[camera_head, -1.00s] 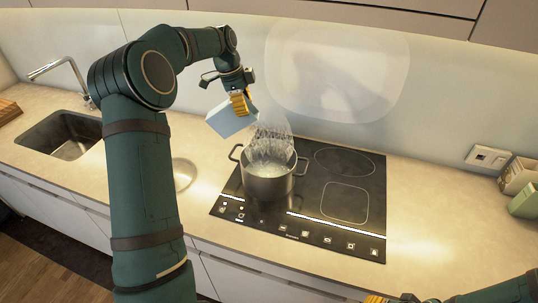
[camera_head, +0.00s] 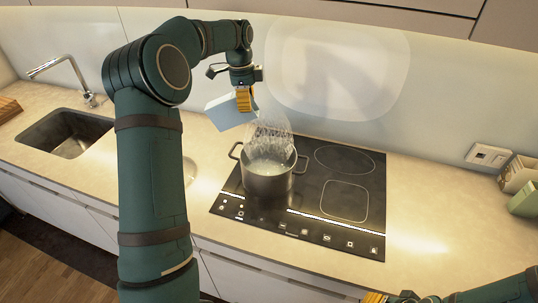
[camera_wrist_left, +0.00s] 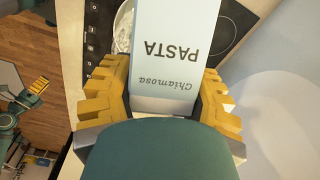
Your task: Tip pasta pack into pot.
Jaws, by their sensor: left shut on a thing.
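The pasta pack (camera_head: 226,112) is a pale blue box, held tilted in the air above and to the left of the pot. Its printed word PASTA appears upside down on the pack in the left wrist view (camera_wrist_left: 176,50). My left gripper (camera_head: 244,99) is shut on it, with yellow fingers on both sides (camera_wrist_left: 163,95). The steel pot (camera_head: 268,184) stands upright on the hob with pale, bubbling contents and whitish steam above. Part of the pot shows behind the pack in the left wrist view (camera_wrist_left: 123,28). My right gripper (camera_head: 376,298) is cut off at the bottom edge.
The black hob (camera_head: 345,200) has free zones right of the pot. A sink (camera_head: 66,133) with a tap (camera_head: 66,72) is at the left. A wall socket (camera_head: 488,155) and containers (camera_head: 522,190) are at the right. The counter between hob and containers is clear.

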